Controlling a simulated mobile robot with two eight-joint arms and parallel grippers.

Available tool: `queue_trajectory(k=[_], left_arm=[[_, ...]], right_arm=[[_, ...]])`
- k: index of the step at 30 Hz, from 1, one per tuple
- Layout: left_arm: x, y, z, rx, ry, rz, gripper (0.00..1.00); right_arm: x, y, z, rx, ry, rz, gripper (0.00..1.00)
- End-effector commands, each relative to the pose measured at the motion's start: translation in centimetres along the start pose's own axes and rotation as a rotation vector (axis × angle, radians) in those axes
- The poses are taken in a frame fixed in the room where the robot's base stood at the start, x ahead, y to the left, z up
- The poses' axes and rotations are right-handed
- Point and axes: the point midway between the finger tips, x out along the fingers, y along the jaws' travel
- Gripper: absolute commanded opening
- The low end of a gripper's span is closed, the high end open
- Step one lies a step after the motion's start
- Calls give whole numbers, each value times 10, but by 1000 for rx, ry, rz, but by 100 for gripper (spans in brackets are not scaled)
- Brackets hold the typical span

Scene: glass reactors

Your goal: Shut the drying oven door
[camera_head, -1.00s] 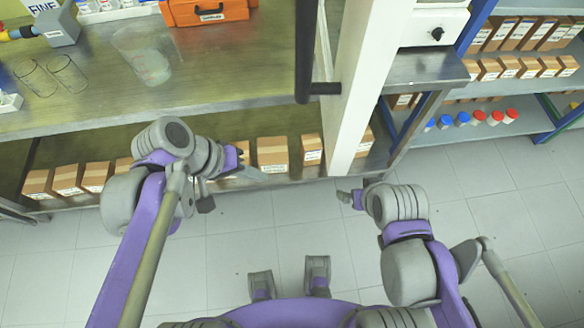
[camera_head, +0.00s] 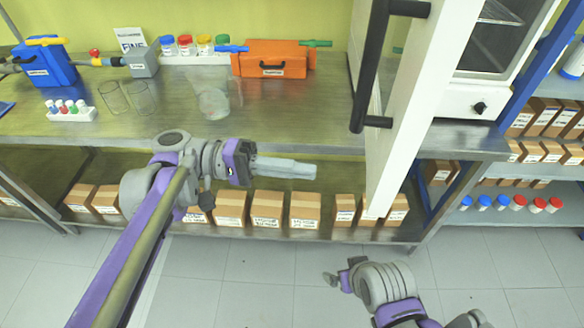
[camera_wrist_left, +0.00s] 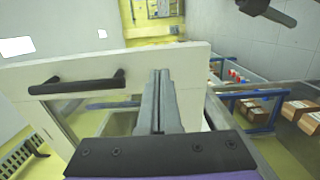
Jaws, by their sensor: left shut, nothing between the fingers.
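The drying oven (camera_head: 480,95) stands at the upper right, with its chamber exposed. Its white door (camera_head: 415,110) is swung open and projects toward me, seen nearly edge-on, with a black bar handle (camera_head: 372,75) on its left face. The door (camera_wrist_left: 195,60) and handle (camera_wrist_left: 75,82) also show in the left wrist view. My left gripper (camera_head: 314,171) is shut and empty, left of the door and lower in the picture than the handle. In the wrist view its fingers (camera_wrist_left: 161,75) overlap the door; contact cannot be told. My right gripper (camera_head: 332,280) is low; its jaw opening is unclear.
The bench (camera_head: 290,125) carries a glass beaker (camera_head: 213,103), an orange case (camera_head: 272,60) and several bottles. Cardboard boxes (camera_head: 270,208) line the shelf below. A shelf rack (camera_head: 540,180) with boxes and capped bottles stands at right. The floor in front is clear.

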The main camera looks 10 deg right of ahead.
Motion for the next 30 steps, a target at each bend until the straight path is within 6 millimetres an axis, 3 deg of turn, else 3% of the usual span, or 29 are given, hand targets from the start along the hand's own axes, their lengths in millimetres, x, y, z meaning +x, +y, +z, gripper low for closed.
queue_trajectory(k=[6,12,19,30], left_arm=[[50,0,1,0,-4,0,0],[83,0,1,0,-3,-1,0],[99,0,0,0,1,-1,0],[101,-1,0,0,2,-2,0]], right_arm=[[-2,0,-2,0,1,0,100],[-4,0,-2,0,2,0,100],[-5,0,-3,0,2,0,100],[-4,0,-3,0,2,0,100]])
